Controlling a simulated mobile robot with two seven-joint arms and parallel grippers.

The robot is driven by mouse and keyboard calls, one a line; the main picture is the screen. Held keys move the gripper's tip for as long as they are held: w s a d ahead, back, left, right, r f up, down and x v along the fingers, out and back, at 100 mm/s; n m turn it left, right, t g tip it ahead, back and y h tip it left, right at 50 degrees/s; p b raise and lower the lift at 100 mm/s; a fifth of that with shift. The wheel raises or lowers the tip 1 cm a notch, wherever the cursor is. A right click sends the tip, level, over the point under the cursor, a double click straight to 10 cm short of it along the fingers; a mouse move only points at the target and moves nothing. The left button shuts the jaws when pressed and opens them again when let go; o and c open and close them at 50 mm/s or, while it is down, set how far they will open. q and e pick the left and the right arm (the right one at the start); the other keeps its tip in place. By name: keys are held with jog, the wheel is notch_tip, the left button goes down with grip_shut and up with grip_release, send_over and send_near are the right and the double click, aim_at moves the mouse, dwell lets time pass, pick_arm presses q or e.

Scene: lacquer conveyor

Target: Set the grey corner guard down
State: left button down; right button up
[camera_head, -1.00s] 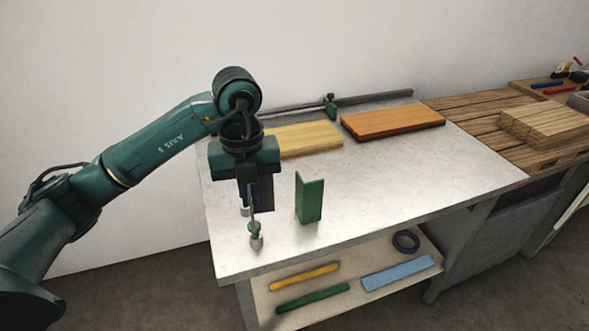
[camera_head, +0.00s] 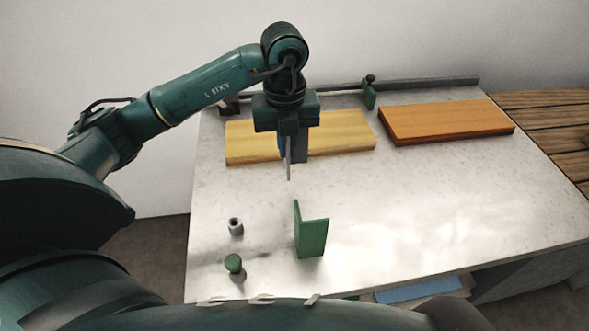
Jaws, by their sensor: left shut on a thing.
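My left gripper (camera_head: 294,150) points down in front of the yellow board, at the back left of the worktop (camera_head: 400,190). It is shut on a thin grey piece (camera_head: 288,168), seen nearly edge-on, which looks like the grey corner guard. Its lower end shows against the worktop; I cannot tell whether it touches. A blue part shows between the jaws. A green corner guard (camera_head: 311,235) stands upright nearer to me, apart from the gripper. My right gripper is not in view.
A yellow board (camera_head: 345,135) and an orange board (camera_head: 450,121) lie at the back, before a grey rail (camera_head: 425,86). A small grey cylinder (camera_head: 235,227) and a green knob (camera_head: 234,264) stand front left. The middle right of the worktop is clear.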

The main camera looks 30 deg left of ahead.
aim_at(287, 168)
pick_arm(q)
jog(key=shift+f+p, duration=0.3)
jog(key=shift+f, duration=3)
jog(key=shift+f, duration=0.1)
jog(key=c, duration=1.6)
grip_release()
notch_tip(287, 168, up, 12)
jog(key=shift+r+b, duration=0.15)
jog(key=shift+b, duration=0.3)
